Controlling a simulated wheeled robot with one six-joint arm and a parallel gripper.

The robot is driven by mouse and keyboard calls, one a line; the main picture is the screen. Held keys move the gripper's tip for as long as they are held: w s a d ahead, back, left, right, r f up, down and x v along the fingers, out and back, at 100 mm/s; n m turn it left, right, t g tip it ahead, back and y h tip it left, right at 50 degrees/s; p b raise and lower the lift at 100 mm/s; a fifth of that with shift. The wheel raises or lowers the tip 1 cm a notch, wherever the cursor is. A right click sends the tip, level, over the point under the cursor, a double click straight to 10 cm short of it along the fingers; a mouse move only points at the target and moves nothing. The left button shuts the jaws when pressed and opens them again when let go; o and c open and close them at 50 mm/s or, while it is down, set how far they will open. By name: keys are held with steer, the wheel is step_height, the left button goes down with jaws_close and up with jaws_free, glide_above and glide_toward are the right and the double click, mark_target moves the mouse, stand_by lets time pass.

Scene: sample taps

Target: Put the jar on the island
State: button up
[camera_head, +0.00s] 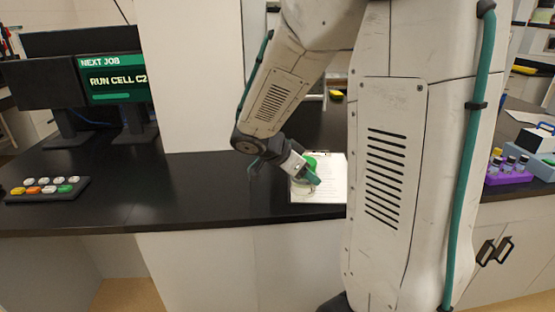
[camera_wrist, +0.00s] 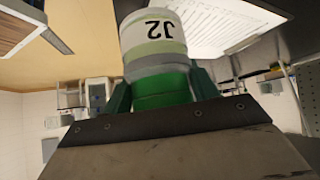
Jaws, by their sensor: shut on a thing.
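The jar (camera_wrist: 152,38) is pale, with a green lid and a label reading J2, and it appears upside down in the wrist view. My gripper (camera_wrist: 162,92) is shut on it around the green lid, one finger on each side. In the head view my gripper (camera_head: 306,174) holds the jar (camera_head: 299,187) at the white sheet on the dark counter (camera_head: 220,185). My fingers partly cover the jar there. I cannot tell whether its base touches the sheet. Which surface is the island is not marked.
A white printed sheet (camera_head: 328,187) lies behind and under the jar. Monitors (camera_head: 110,78) and a button panel (camera_head: 47,188) stand at the left. A white pillar (camera_head: 190,80) rises from the counter. A purple rack (camera_head: 508,176) of vials stands at the right. The counter's middle left is clear.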

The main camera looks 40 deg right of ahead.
steer(key=shift+w+a+f, duration=0.7)
steer(key=shift+w+f, duration=0.05)
steer(key=shift+w, duration=1.05)
steer(key=shift+w+a+f, duration=0.7)
steer(key=shift+w+f, duration=0.1)
steer(key=shift+w, duration=0.95)
steer(key=shift+w+a+f, duration=0.7)
steer(key=shift+w+f, duration=0.05)
steer(key=shift+w, duration=1.05)
steer(key=shift+f, duration=0.2)
steer(key=o, duration=1)
steer(key=shift+o, duration=0.3)
steer(key=shift+r, duration=0.1)
